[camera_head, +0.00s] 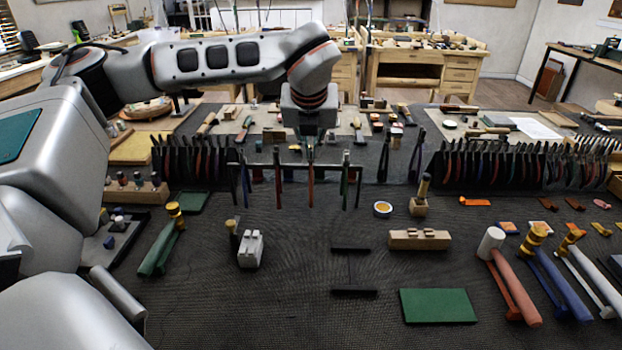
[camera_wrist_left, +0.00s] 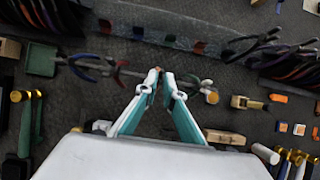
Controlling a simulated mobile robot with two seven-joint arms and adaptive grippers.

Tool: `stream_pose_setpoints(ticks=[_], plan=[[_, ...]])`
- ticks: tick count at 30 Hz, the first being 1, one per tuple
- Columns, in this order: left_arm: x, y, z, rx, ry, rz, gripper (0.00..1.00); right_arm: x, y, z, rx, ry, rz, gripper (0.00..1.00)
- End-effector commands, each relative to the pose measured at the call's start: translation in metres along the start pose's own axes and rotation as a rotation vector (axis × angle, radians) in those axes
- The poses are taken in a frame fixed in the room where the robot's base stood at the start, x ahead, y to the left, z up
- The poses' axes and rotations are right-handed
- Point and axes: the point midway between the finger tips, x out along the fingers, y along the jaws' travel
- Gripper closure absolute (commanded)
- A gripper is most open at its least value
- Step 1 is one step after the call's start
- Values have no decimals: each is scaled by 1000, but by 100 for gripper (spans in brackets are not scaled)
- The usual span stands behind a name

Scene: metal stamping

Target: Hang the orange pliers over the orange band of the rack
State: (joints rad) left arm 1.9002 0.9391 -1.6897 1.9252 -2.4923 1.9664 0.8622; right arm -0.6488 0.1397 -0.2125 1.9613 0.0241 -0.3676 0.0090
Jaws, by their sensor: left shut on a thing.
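The orange pliers (camera_head: 311,185) hang upright below my left gripper (camera_head: 311,143), handles down, at the middle of the small rack (camera_head: 294,166). My left gripper is shut on their upper end. In the left wrist view its fingertips (camera_wrist_left: 160,76) come together at a small orange-red part of the pliers (camera_wrist_left: 152,78), close to the rack's bar (camera_wrist_left: 128,72). I cannot tell whether the pliers rest on the bar. The orange band is not clearly visible; the pliers and gripper cover that stretch. My right gripper is not in view.
Blue pliers (camera_head: 243,183) and green pliers (camera_head: 345,180) hang on either side on the same rack. Long, full plier racks stand at left (camera_head: 195,160) and right (camera_head: 510,165). A tape roll (camera_head: 382,209) and a wooden block (camera_head: 419,239) lie in front.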

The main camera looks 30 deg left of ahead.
Motion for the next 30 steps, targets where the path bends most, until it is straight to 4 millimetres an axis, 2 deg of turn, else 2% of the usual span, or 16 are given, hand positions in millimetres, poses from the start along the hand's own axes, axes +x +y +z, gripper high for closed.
stream_pose_setpoints(ticks=[1, 6, 25, 30], plan=[[-9, 0, 5, -1, -3, -2, 100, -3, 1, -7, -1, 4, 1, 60], [-22, -1, 12, 1, -2, -2, 100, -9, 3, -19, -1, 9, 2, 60], [-72, 0, 40, -1, -2, -2, 100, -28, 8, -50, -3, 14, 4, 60], [-85, 0, 46, -1, -1, -1, 100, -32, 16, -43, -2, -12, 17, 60]])
